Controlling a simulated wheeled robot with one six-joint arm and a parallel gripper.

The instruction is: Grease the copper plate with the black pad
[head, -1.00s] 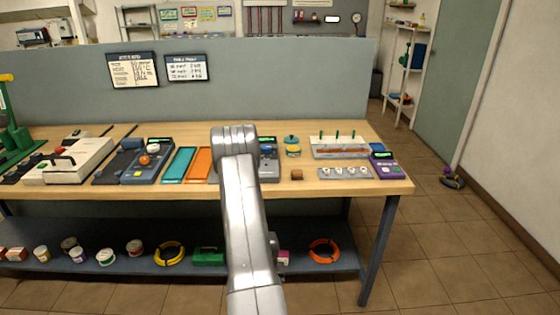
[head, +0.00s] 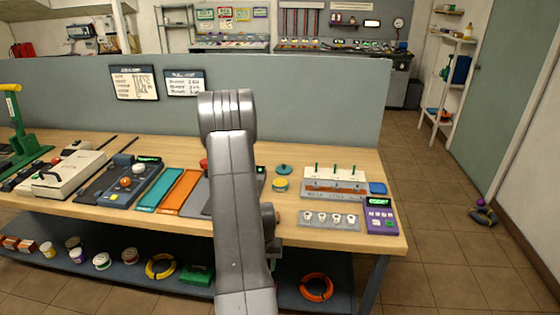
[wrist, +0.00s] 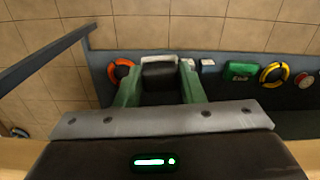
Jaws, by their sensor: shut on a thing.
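My gripper (wrist: 160,85) has green fingers and is shut on a black pad (wrist: 158,77) with a pale strip along its far edge. Below them the wrist view shows the floor and lower shelf. In the head view my arm hides most of the gripper and the pad. A copper-coloured strip (head: 335,189), perhaps the copper plate, lies in a pale rack (head: 348,174) with green pegs at the bench's right. A yellow tin (head: 281,185) stands left of the rack, with a teal lid (head: 284,169) behind it.
A grey strip with round white pieces (head: 330,219) and a purple meter (head: 379,215) lie in front of the rack. Teal (head: 157,188) and orange (head: 178,192) trays lie left of my arm. The lower shelf holds an orange ring (head: 316,287).

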